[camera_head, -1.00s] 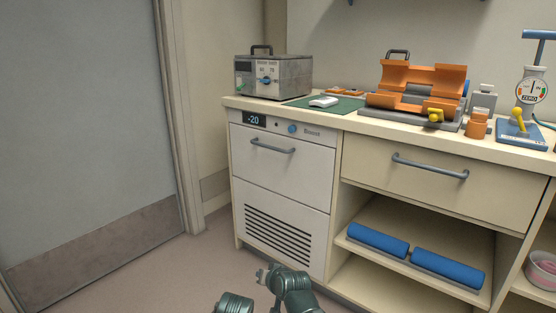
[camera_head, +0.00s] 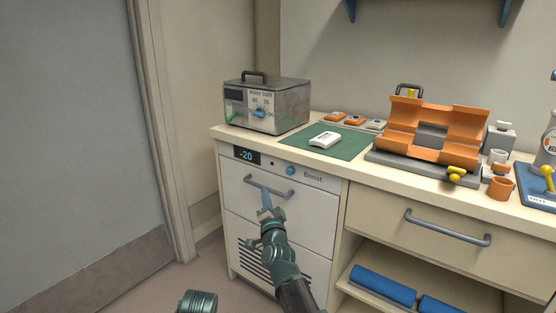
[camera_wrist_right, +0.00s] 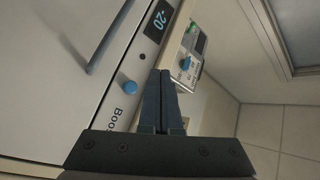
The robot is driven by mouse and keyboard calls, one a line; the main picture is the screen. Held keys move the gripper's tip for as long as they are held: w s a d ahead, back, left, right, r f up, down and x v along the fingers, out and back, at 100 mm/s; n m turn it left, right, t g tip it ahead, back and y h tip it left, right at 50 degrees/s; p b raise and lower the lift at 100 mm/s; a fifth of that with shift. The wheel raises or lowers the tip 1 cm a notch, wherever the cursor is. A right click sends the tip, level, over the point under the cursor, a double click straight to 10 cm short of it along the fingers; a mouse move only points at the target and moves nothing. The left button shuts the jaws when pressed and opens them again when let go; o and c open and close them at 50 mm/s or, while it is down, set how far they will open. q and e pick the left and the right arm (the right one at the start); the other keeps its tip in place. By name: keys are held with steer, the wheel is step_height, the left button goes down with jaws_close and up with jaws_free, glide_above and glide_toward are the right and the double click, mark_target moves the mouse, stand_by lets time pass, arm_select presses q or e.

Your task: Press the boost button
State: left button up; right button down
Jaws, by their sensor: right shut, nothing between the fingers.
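The blue round boost button (camera_head: 290,170) sits on the white front panel of the freezer unit (camera_head: 320,215), just left of the word Boost and right of the display reading -20 (camera_head: 246,156). My right gripper (camera_head: 266,200) is shut and empty in front of the freezer's drawer handle, below and left of the button in the head view. In the right wrist view the shut fingers (camera_wrist_right: 165,88) point upward in the picture, with the button (camera_wrist_right: 129,87) to their left. They look apart from it.
The grey drawer handle (camera_head: 270,187) sticks out below the button. On the counter above are a grey water bath (camera_head: 280,108), a green mat (camera_head: 350,147) with a white object (camera_head: 325,139), and an orange cradle (camera_head: 460,130). A grey door (camera_head: 70,140) stands at left.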

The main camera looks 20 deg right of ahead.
mark_target(287, 170)
steer(key=shift+w+d+r+m+h, duration=0.2)
steer(key=shift+w+d+r+m, duration=0.1)
steer(key=shift+r, duration=0.15)
steer(key=shift+w+d+r+m+h, duration=0.15)
steer(key=shift+w+r+m+h, duration=0.1)
steer(key=shift+r, duration=0.2)
steer(key=w+d, duration=0.5)
steer(key=d, duration=0.1)
steer(key=shift+w+d, duration=0.25)
steer(key=shift+d, duration=0.15)
steer(key=shift+w+d, duration=0.1)
steer(key=shift+d, duration=0.05)
stand_by(1.6)
steer(key=shift+w+d, duration=0.15)
steer(key=shift+d, duration=0.05)
steer(key=shift+w+d, duration=0.55)
steer(key=shift+d, duration=0.1)
stand_by(1.2)
steer(key=shift+s+a, duration=0.85)
steer(key=shift+a, duration=0.1)
